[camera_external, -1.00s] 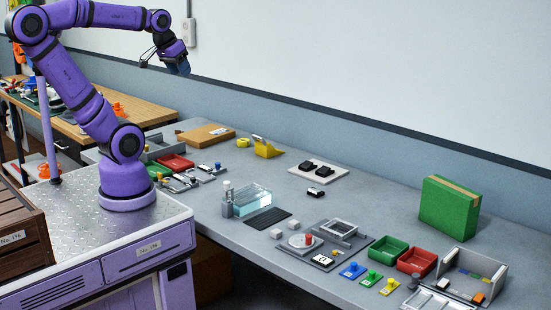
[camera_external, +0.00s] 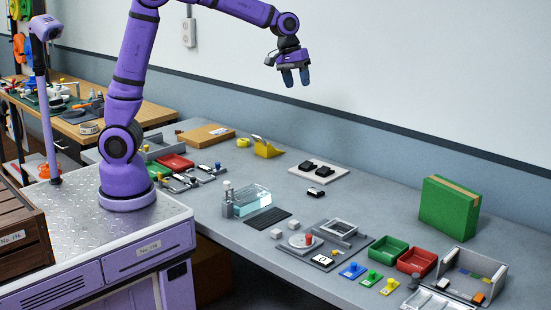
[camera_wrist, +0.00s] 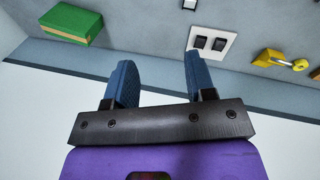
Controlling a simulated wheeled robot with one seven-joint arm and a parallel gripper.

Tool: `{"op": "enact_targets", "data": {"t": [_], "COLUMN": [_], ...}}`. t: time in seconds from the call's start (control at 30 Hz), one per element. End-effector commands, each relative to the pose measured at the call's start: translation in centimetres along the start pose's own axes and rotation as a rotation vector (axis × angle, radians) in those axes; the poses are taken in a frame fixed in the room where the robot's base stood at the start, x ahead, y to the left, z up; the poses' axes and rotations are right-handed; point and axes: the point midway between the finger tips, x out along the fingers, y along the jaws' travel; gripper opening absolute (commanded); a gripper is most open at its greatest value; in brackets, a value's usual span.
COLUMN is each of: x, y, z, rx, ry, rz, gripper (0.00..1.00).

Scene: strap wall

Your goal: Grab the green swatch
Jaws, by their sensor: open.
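My gripper (camera_external: 296,79) hangs open and empty in the air above the back half of the bench, with its two blue fingers pointing down. In the wrist view its fingers (camera_wrist: 158,66) are spread with nothing between them. An open grey box (camera_external: 497,280) at the front right holds a row of small coloured strips (camera_external: 476,273); a green one seems to be among them, but they are too small to tell apart surely. My gripper is well to the left of this box and high above it. The wrist view does not show the strips.
A green block with a tan band (camera_external: 449,210) stands at the back right. Green (camera_external: 389,248) and red (camera_external: 417,260) trays sit left of the grey box. Small blue, green and yellow knobbed pieces (camera_external: 371,279) lie before them. A white plate with black pieces (camera_external: 318,174) lies near the wall.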

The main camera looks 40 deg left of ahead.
Motion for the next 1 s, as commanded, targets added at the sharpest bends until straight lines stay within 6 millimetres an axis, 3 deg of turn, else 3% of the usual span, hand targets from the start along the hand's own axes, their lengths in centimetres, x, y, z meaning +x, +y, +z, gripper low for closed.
{"op": "enact_targets", "data": {"t": [0.03,0.23,0.47,0.67,0.8,1.0], "x": [1.7,7.9,15.8,23.1,28.4,34.3], "y": [2.2,9.9,18.1,24.3,27.7,30.5], "z": [0.2,2.0,6.7,13.1,18.7,25.9], "rx": [0.001,-0.023,-0.031,-0.019,0.0,0.029], "ry": [-0.011,-0.031,-0.03,-0.009,0.014,0.045], "rz": [-0.014,-0.059,-0.116,-0.163,-0.19,-0.215], "gripper": [0.5,0.5,0.5,0.5,0.5,0.5]}}
